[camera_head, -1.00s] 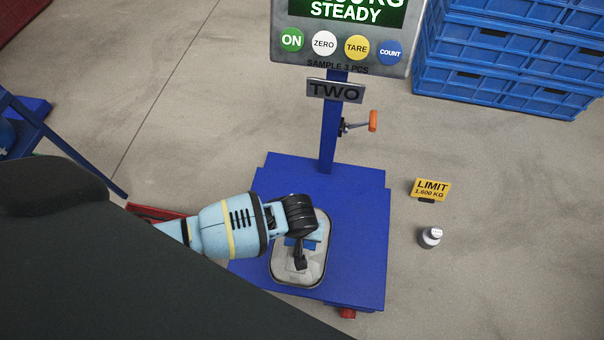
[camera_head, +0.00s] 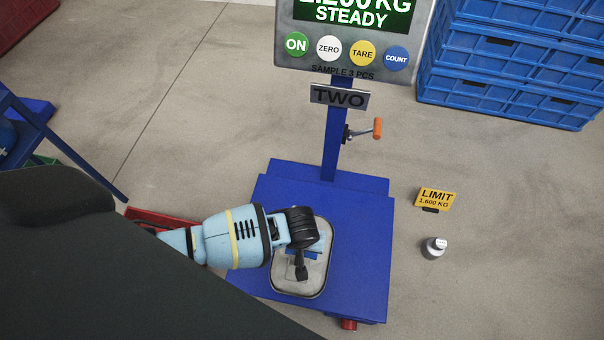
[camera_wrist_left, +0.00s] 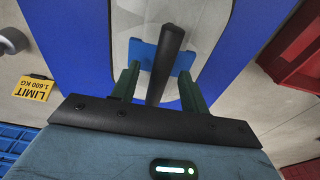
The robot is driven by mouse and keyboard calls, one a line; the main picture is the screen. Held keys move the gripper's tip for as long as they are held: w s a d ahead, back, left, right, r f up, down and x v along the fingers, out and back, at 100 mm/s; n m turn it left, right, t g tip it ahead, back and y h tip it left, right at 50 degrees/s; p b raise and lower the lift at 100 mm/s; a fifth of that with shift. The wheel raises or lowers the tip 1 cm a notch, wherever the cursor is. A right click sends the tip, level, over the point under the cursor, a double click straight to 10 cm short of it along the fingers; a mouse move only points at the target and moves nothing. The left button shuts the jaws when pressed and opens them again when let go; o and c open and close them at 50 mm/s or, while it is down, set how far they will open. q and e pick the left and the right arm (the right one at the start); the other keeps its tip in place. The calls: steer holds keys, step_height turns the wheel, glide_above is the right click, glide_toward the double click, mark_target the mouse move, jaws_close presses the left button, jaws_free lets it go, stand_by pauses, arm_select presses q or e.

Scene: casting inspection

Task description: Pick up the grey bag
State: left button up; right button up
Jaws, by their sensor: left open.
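The blue scale platform (camera_head: 360,240) carries a pale grey, round-cornered tray (camera_head: 318,280). A small blue piece (camera_head: 293,253) shows over the tray under my left gripper (camera_head: 301,268). In the left wrist view my left gripper (camera_wrist_left: 160,72) is open, with a finger on each side of a black upright bar (camera_wrist_left: 168,50). The blue piece (camera_wrist_left: 143,52) lies behind that bar, over the tray (camera_wrist_left: 198,20). I cannot make out a separate grey bag; the bar and blue piece may belong to it. Contact cannot be told. My right gripper is not in view.
The scale's display (camera_head: 345,52) reads STEADY on a blue post (camera_head: 336,145) with an orange-knobbed crank (camera_head: 377,128). A yellow LIMIT sign (camera_head: 437,197) and a small metal weight (camera_head: 434,247) stand at right. Blue crates (camera_head: 510,70) stand behind; red trays lie at left.

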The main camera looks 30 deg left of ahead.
arm_select(q)
jaws_close()
stand_by(0.3)
stand_by(1.1)
